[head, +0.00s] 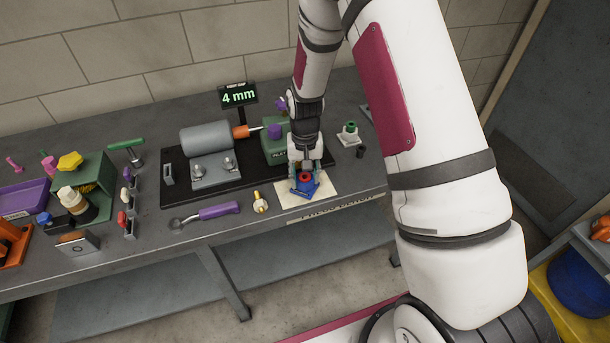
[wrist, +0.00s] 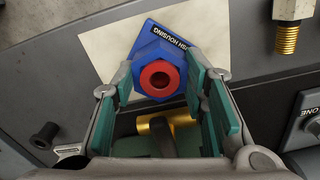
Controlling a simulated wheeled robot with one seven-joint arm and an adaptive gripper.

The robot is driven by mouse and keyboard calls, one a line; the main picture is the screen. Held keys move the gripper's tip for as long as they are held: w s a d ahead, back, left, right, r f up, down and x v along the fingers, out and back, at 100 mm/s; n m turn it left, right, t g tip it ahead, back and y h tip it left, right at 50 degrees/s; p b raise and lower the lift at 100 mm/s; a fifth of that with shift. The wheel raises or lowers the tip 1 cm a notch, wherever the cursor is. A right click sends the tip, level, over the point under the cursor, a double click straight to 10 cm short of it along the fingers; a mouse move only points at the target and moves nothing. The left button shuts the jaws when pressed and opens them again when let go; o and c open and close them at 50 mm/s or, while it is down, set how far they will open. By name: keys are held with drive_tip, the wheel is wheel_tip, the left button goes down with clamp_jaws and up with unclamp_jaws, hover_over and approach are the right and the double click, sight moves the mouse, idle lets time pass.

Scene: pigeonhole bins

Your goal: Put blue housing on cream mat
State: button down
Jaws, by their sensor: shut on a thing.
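The blue housing (head: 305,185) has a hexagonal top with a red ring and a labelled flat base. In the head view it is over the cream mat (head: 322,197), at the front of the bench. The wrist view shows the housing (wrist: 158,72) between the fingertips of my gripper (wrist: 158,80), with the mat (wrist: 103,45) behind it. My gripper (head: 304,178) points down and is shut on the housing. I cannot tell whether the base touches the mat. The fingers hide part of the housing and mat.
A small brass-ended fitting (head: 260,202) and a purple-handled wrench (head: 212,213) lie left of the mat. A grey motor-like cylinder (head: 207,138) stands on a black plate behind. A green-topped fitting (head: 349,134) stands behind right, near a small dark peg (head: 360,152).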

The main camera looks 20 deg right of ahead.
drive_tip(key=shift+f, duration=0.1)
drive_tip(key=c, duration=1)
unclamp_jaws()
drive_tip(key=shift+o, duration=0.2)
drive_tip(key=s+r+t+b, duration=0.1)
drive_tip(key=s+r, duration=0.1)
drive_tip(key=r, duration=0.9)
drive_tip(key=s+r+b, duration=0.1)
drive_tip(key=s+r, duration=0.1)
drive_tip(key=r, duration=0.9)
drive_tip(key=s+r+n+t, duration=0.1)
drive_tip(key=s+r+t, duration=0.1)
drive_tip(key=s+r, duration=0.4)
drive_tip(key=s+r+n+t, duration=0.2)
drive_tip(key=s+r, duration=0.4)
drive_tip(key=s, duration=0.8)
drive_tip(key=shift+r+t, duration=0.25)
drive_tip(key=shift+t, duration=0.05)
